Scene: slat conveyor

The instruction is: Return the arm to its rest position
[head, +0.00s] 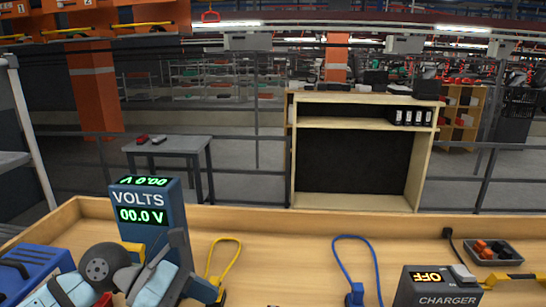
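My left arm comes in at the lower left. Its dark joint and pale blue links are bunched in front of the blue voltmeter (153,222), and what looks like my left gripper (172,272) is at their right end. I cannot make out whether its fingers are apart or hold anything. My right arm and gripper are not in view.
The voltmeter reads 00.0 V on the wooden bench (290,225). A yellow cable (236,258) and a blue cable (372,262) lie looped on it. A charger (405,292) showing OFF and a grey tray (508,262) are at right. The bench middle is clear.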

